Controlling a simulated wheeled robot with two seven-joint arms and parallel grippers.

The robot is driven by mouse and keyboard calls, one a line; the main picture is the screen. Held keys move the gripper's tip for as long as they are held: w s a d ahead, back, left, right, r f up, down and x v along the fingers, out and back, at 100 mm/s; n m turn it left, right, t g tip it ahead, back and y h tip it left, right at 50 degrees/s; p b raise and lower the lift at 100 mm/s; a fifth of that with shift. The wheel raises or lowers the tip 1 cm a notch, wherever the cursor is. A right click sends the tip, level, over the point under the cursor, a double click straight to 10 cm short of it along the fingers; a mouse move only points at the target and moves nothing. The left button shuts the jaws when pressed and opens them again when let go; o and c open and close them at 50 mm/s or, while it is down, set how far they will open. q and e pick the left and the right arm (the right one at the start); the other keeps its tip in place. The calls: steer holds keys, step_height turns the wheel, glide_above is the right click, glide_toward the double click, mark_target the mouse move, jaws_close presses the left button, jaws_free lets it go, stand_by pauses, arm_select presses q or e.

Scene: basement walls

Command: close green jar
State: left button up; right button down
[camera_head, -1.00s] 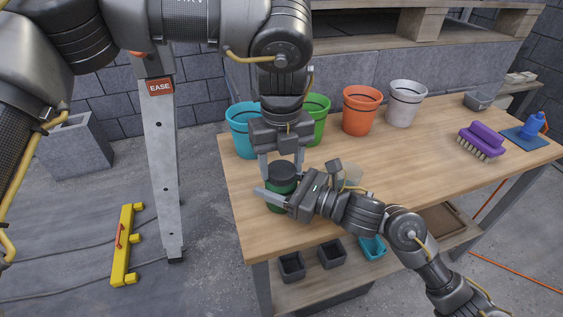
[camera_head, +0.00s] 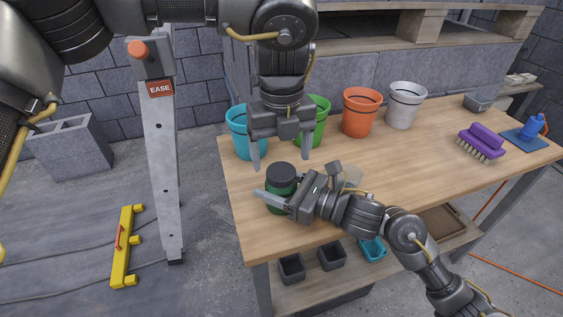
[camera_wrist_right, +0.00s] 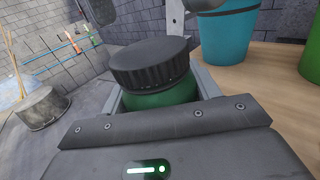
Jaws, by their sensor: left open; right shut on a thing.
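The green jar (camera_head: 279,201) stands near the table's left end with a black lid (camera_head: 281,173) on its top. In the right wrist view the ribbed black lid (camera_wrist_right: 150,64) sits on the green jar (camera_wrist_right: 161,96), looking slightly tilted in that camera's slanted picture. I cannot tell whether it is screwed tight. My right gripper (camera_head: 278,197) is shut around the jar's body from the right and hides part of it. My left gripper (camera_head: 280,160) is open and empty, fingers pointing down, above and behind the lid.
A teal pot (camera_head: 238,138), a green pot (camera_head: 319,112), an orange pot (camera_head: 359,113) and a light grey pot (camera_head: 403,106) line the table's back.

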arm_select(q)
step_height(320, 180, up, 9)
steer(key=shift+f, duration=0.2)
arm_select(e)
steer(key=shift+c, duration=1.4)
jaws_free()
arm_select(q)
steer(key=shift+f+b, duration=0.5)
arm_select(e)
steer(key=v, duration=1.1)
steer(key=shift+a, duration=0.1)
